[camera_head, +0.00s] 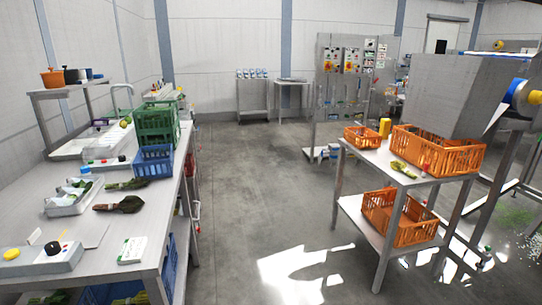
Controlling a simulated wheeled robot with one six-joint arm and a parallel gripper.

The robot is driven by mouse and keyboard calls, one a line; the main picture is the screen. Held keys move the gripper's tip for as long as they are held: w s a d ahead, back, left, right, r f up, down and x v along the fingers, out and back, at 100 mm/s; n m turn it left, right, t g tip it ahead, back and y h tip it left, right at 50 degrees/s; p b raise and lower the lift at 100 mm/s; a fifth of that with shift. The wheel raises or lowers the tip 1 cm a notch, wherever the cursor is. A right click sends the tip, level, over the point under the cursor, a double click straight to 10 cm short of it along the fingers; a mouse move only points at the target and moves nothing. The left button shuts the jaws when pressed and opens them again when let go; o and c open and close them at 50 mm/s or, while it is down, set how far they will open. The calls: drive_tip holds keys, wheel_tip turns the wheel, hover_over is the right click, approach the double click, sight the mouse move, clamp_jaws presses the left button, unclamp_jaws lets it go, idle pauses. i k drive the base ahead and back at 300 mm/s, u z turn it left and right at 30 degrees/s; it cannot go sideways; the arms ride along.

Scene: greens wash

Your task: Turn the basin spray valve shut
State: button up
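My gripper is not in view. A pale sink or basin (72,147) is set in the long bench along the left wall. A thin curved tap (121,88) rises behind it, partly hidden by green crates. I cannot make out a spray valve handle for certain, nor whether it is open or shut. A small red part (196,209) shows at the side of the left bench, too small to identify.
Green crates (157,122) and a blue crate (154,160) stand on the left bench (105,215). Orange crates (437,150) sit on the right metal table (375,158). The floor (255,190) between is clear.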

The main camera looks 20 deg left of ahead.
sight(85, 169)
drive_tip(key=u, duration=0.15)
drive_tip(key=i, duration=2.25)
drive_tip(key=u, duration=0.75)
drive_tip(key=i, duration=1.35)
drive_tip(key=u, duration=1.85)
drive_tip(key=i, duration=0.9)
drive_tip(key=u, duration=0.7)
